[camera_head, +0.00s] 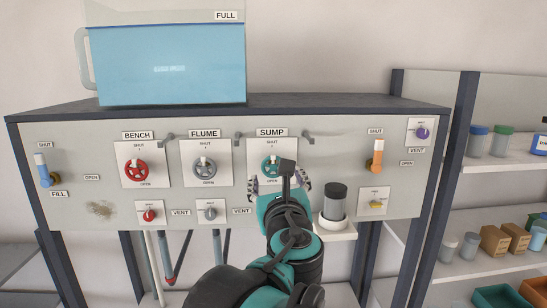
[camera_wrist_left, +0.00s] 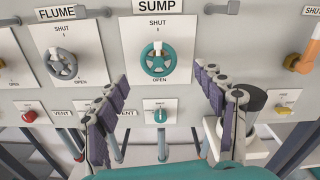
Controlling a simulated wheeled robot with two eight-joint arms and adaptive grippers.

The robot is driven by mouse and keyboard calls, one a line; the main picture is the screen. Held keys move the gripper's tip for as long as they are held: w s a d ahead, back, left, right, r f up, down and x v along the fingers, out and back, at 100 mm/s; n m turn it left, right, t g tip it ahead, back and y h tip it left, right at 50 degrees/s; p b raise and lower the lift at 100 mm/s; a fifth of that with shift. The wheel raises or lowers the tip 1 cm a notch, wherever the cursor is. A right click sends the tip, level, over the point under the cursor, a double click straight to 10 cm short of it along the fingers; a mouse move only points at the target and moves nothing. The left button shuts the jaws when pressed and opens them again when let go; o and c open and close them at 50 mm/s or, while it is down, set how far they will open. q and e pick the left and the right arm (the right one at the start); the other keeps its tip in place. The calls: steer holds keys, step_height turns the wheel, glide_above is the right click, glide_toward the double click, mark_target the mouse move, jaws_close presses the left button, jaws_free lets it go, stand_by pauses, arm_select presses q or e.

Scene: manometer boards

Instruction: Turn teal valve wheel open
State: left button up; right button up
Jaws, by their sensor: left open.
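The teal valve wheel (camera_head: 271,167) sits on a white plate under the SUMP label, with SHUT marked above it. In the left wrist view the teal wheel (camera_wrist_left: 159,58) is fully visible, with a white pointer mark at its top toward SHUT and OPEN marked below. My left gripper (camera_head: 280,187) is in front of the panel, just below the wheel. In the left wrist view its fingers (camera_wrist_left: 165,105) are spread wide and empty, apart from the wheel. My arm partly hides the lower plate in the head view. My right gripper is not in view.
A red wheel (camera_head: 135,171) and a grey wheel (camera_head: 204,168) are to the left. A small teal knob (camera_wrist_left: 160,115) is below the SUMP wheel. A dark-lidded jar (camera_head: 334,203) stands on a small shelf right of my gripper. An orange lever (camera_head: 376,157) is farther right.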

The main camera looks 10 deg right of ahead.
mark_target(273, 168)
arm_select(q)
steer(key=w+p, duration=0.1)
steer(key=w, duration=0.6)
steer(key=shift+d+f, duration=0.1)
steer(key=shift+d, duration=0.05)
steer(key=c, duration=1.2)
